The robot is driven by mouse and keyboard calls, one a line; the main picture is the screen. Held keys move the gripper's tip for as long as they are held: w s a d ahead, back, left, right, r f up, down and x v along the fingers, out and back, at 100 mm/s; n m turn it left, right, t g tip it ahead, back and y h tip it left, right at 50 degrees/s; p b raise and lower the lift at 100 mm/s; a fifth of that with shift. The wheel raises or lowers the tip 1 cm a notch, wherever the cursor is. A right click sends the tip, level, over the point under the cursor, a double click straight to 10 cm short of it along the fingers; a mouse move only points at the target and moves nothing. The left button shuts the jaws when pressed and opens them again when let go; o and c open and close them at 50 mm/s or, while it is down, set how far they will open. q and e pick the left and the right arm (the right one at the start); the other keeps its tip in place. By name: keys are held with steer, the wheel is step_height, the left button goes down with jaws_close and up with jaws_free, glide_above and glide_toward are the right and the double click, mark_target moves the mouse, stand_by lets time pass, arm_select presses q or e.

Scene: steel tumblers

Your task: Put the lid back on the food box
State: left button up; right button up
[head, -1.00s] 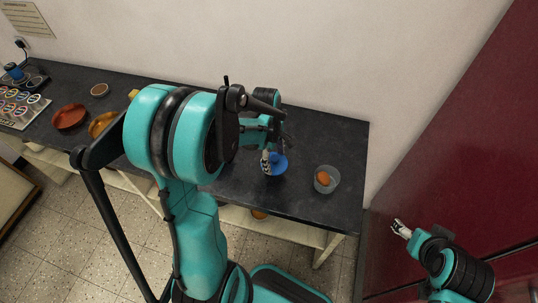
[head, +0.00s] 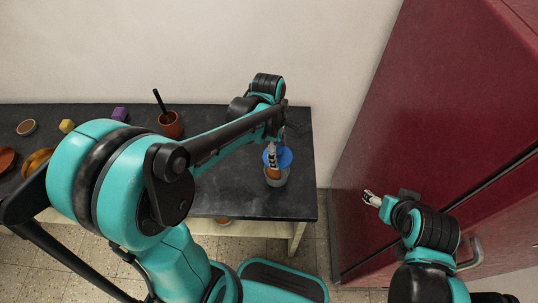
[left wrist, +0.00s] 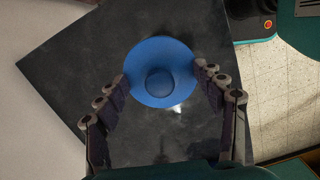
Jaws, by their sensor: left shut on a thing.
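The blue round lid (head: 285,156) is held by my left gripper (head: 272,158) over the far part of the food box. In the left wrist view the lid (left wrist: 176,58), with its round knob, lies between the fingertips of my left gripper (left wrist: 162,76), which is shut on it by its rim. The clear grey food box (head: 277,182) stands on the dark counter, and an orange-brown item shows inside its near part. The lid hides the box in the left wrist view. My right gripper (head: 372,198) is far off at the right, before the red cabinet; its opening is unclear.
The dark counter (head: 235,190) ends just right of the box. A brown pot (head: 171,126) with a black handle sticking out, a purple block (head: 120,114), a yellow block (head: 67,126) and bowls stand farther left. A tall red cabinet (head: 430,90) stands at the right.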

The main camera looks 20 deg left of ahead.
arm_select(q)
steer(key=shift+f+b, duration=0.3)
steer(key=shift+f, duration=0.15)
steer(key=shift+f+b, duration=0.6)
steer(key=shift+f, duration=0.1)
jaws_close()
steer(key=shift+f+b, duration=1.6)
steer(key=shift+f, duration=0.45)
steer(key=s+r+p, duration=0.1)
steer(key=s+p, duration=0.1)
steer(key=s, duration=0.4)
steer(key=shift+s+d+r, duration=0.15)
steer(key=shift+d, duration=0.3)
stand_by(0.4)
steer(key=shift+s+d+r+p, duration=0.15)
steer(key=shift+s+p, duration=0.2)
steer(key=shift+s, duration=0.5)
steer(key=shift+s+d+p, duration=0.1)
steer(key=shift+s+p, duration=0.25)
steer(key=shift+s, duration=0.45)
stand_by(0.6)
